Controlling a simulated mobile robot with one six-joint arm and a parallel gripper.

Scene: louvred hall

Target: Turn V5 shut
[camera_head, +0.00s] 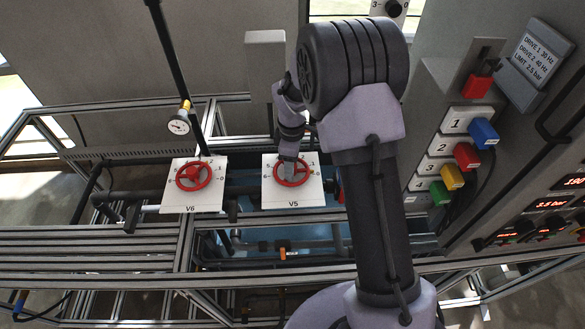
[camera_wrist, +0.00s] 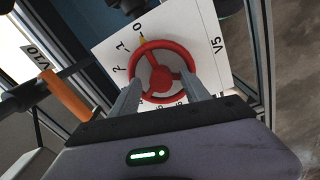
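The V5 handwheel (camera_head: 303,168) is red, on a white plate (camera_head: 307,199) marked V5, right of V6. It fills the middle of the wrist view (camera_wrist: 165,56), with dial numbers on its plate (camera_wrist: 206,42). A small yellow mark at its rim (camera_wrist: 142,40) lies beside the 0. My gripper (camera_head: 288,172) is at the wheel, pointing down at it. In the wrist view its two fingers (camera_wrist: 160,84) stand apart over the near part of the wheel, with wheel between them. I cannot tell whether they touch it. The fingers hide part of the near numbers.
The V6 handwheel (camera_head: 194,176) stands left of V5, with a pressure gauge (camera_head: 179,126) above it. A grey post (camera_head: 265,60) rises behind V5. A panel with coloured switches (camera_head: 467,156) stands at the right. Pipes and frame rails (camera_head: 90,249) run below. An orange lever (camera_wrist: 66,95) shows left of the wheel.

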